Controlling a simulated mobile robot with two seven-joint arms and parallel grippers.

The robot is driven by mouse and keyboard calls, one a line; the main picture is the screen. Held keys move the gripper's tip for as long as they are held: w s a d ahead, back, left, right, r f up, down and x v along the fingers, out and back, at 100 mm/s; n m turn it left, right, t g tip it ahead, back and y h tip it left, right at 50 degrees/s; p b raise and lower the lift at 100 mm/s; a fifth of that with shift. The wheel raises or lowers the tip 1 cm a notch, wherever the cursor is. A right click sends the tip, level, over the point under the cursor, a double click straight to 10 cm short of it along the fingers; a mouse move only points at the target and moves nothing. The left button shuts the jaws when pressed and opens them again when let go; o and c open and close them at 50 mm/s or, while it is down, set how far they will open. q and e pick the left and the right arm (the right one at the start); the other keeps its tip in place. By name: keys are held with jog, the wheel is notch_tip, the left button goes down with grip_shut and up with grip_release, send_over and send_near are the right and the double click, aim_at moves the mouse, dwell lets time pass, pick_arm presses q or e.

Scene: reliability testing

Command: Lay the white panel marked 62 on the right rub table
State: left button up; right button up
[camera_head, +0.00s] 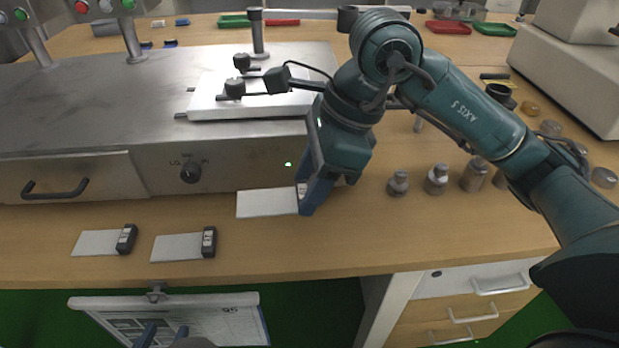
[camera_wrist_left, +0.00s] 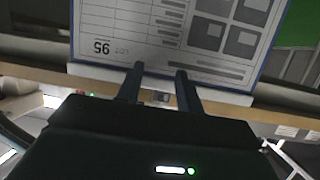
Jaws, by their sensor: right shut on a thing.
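A white panel (camera_head: 266,203) is at the front of the steel machine, on or just above the wooden bench. Its right end is at my right gripper (camera_head: 306,198), which is shut on it and partly hides that end. Two similar white panels, one at left (camera_head: 96,243) and one at middle (camera_head: 176,248), lie on the bench, each with a dark end block. I cannot read the number 62 on any. A white slab (camera_head: 260,100) with black knobs sits on the machine top.
A clipboard (camera_head: 205,325) with a printed sheet hangs at the bench's front edge; its sheet (camera_wrist_left: 165,25) fills the top of the left wrist view. Metal weights (camera_head: 436,179) stand right of the machine. The bench front between panels and drawers is clear.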

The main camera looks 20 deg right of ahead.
pick_arm(q)
jog(key=shift+w+d+f, duration=0.15)
jog(key=shift+d+f, duration=0.05)
jog(key=shift+f, duration=0.1)
pick_arm(e)
jog(key=shift+f, duration=0.4)
pick_arm(q)
jog(key=shift+w+d+f+m+b, duration=0.15)
jog(key=shift+f+m+b, duration=0.3)
jog(key=shift+b, duration=0.25)
pick_arm(e)
jog(key=shift+f, duration=0.45)
pick_arm(q)
jog(key=shift+w+d+r+m+t+h+b, duration=0.15)
jog(key=shift+w+t+h+b, duration=0.1)
jog(key=shift+t+b, duration=0.35)
jog(key=shift+w+f+m+t+h+b, duration=0.1)
jog(key=shift+w+t+h+b, duration=0.1)
jog(key=shift+t+b, duration=0.4)
pick_arm(e)
notch_tip(320, 180, down, 2)
jog(key=shift+f, duration=0.25)
pick_arm(q)
jog(key=shift+d+r+m+t+h+b, duration=0.2)
jog(key=shift+m+t+h+b, duration=0.15)
jog(key=shift+b, duration=0.35)
pick_arm(e)
jog(key=shift+f, duration=0.8)
pick_arm(q)
jog(key=shift+r, duration=0.1)
